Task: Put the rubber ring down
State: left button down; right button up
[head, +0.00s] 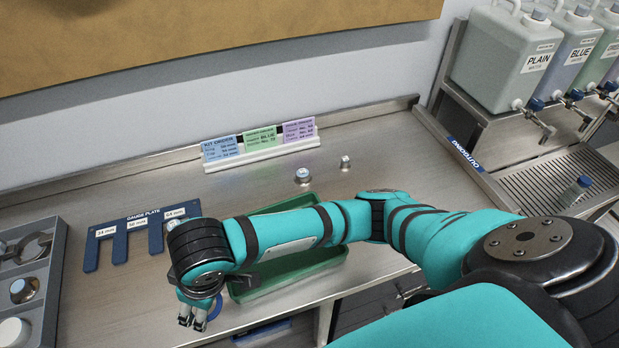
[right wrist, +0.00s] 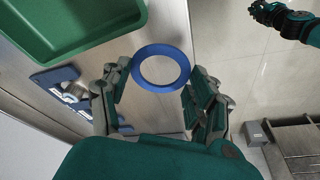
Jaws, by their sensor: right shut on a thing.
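The blue rubber ring (right wrist: 160,47) is between the fingers of my right gripper (right wrist: 160,84) in the right wrist view, spanning them. In the head view, my right gripper (head: 192,319) points down near the front edge of the steel bench, and a bit of the blue ring (head: 215,309) shows beside its fingers. The right gripper is shut on the ring. What looks like my left gripper (right wrist: 265,13) shows small at the top right of the right wrist view, away from the ring; its jaw state is unclear. It is absent from the head view.
A green tray (head: 296,281) lies under my right forearm. A blue gauge plate (head: 123,249) is left of the gripper, and a grey compartment tray (head: 56,277) is further left. A small capped item (head: 303,175) and a small metal piece (head: 345,162) stand behind.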

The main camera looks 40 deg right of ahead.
jog(key=shift+w+d, duration=0.1)
jog(key=shift+w, duration=0.05)
jog(key=w+d, duration=0.1)
jog(key=d, duration=0.1)
jog(key=w+d+p, duration=0.1)
jog(key=w+d, duration=0.1)
jog(key=shift+w+d+f, duration=0.15)
jog(key=shift+w+f, duration=0.05)
jog(key=shift+w, duration=0.1)
jog(key=w+d, duration=0.2)
jog(key=w+d+p, duration=0.1)
jog(key=w+d, duration=0.1)
jog(key=d, duration=0.1)
jog(key=w+d+f, duration=0.1)
jog(key=d, duration=0.1)
jog(key=shift+w+d+p, duration=0.3)
jog(key=shift+w+p, duration=0.05)
jog(key=shift+w, duration=0.05)
notch_tip(320, 180, down, 3)
jog(key=shift+p, duration=0.4)
jog(key=shift+f, duration=0.3)
pick_arm(q)
jog(key=r, duration=0.3)
jog(key=shift+a+r, duration=0.2)
jog(key=shift+a, duration=0.1)
jog(key=shift+a, duration=0.1)
pick_arm(e)
jog(key=shift+f, duration=0.15)
jog(key=o, duration=0.8)
